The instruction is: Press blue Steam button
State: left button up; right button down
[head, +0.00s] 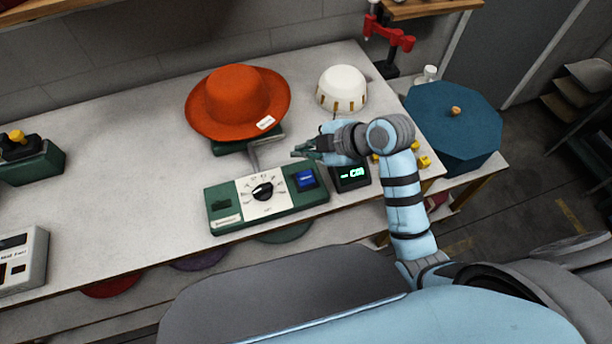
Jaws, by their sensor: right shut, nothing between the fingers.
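The blue Steam button (305,179) is at the right end of a green control box (231,221) on the bench. A white dial plate with a black knob (262,191) sits left of the button. My right arm comes in from the right, and my right gripper (298,152) is shut and empty. In the picture its fingertips are just behind the button, pointing left; their height above the bench is hard to tell. The button's face is not covered. My left gripper is not in view.
An orange hat (238,95) rests on a stand behind the box. A small black display with green digits (352,177) is right of the button. A white hat block (342,88) and a blue octagonal box (452,125) stand farther right. The bench's left middle (120,165) is clear.

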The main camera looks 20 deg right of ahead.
jog(key=b, duration=0.9)
send_over(305, 180)
notch_tip(305, 180, down, 8)
jog(key=shift+f, duration=0.55)
dwell(0.5)
jog(key=shift+f, duration=0.35)
jog(key=shift+f, duration=0.5)
dwell(0.5)
jog(key=shift+r, duration=0.1)
jog(key=shift+r+p, duration=0.85)
jog(key=shift+p, duration=0.15)
jog(key=shift+r, duration=0.1)
